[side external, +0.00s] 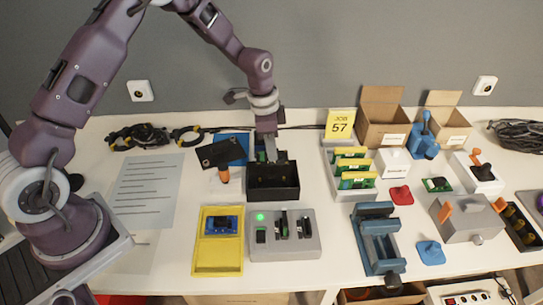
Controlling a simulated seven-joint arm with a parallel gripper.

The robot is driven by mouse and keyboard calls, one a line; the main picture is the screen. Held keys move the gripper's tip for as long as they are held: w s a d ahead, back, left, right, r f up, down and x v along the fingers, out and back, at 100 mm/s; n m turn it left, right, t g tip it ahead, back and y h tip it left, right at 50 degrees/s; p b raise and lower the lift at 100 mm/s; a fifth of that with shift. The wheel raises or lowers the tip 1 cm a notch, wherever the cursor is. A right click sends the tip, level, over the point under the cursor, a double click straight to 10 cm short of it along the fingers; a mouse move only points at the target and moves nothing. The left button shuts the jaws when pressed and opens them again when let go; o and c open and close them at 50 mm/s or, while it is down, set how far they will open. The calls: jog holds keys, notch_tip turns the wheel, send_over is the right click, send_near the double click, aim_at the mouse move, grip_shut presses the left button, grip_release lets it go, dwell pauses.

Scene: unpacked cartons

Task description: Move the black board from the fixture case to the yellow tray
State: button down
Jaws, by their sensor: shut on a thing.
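My gripper (271,157) points down at the back of an open black box (273,192). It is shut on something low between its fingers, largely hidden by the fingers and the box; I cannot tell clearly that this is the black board. The black box may be the fixture case. The yellow tray (206,262) lies in front and to the left, with a blue board (222,224) in its upper part. A flat black plate (220,153) sits tilted left of my gripper, above an orange-handled thing (224,175).
A grey block (300,249) with a green light and several black pieces in slots stands right of the yellow tray. Green boards stand in a white rack (348,193) to the right. A blue vise-like fixture (378,240) is at front right. A paper sheet (146,190) lies left.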

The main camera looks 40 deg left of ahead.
jog(key=s+d+f+m, duration=0.1)
jog(key=s+m, duration=0.3)
jog(key=m, duration=0.1)
jog(key=s+d+f+m+g, duration=0.1)
jog(key=s+d+m, duration=0.1)
jog(key=s+m, duration=0.3)
jog(key=s+d+f+m, duration=0.1)
jog(key=s+m, duration=0.3)
jog(key=m, duration=0.3)
jog(key=shift+s+d+f+g, duration=0.2)
jog(key=shift+d+g, duration=0.2)
jog(key=shift+s+d+f+m+y, duration=0.3)
jog(key=shift+s+f+m, duration=0.5)
jog(key=shift+s+m, duration=1.8)
jog(key=shift+s+d+f+m+y, duration=0.25)
jog(key=shift+s+f+m, duration=0.85)
jog(key=shift+m, duration=2.65)
jog(key=shift+s+d+f+m+y, duration=0.1)
jog(key=shift+s+f+m+y, duration=0.4)
jog(key=shift+s+m, duration=2.2)
jog(key=shift+w+f+m, duration=0.2)
jog(key=shift+w+m, duration=0.25)
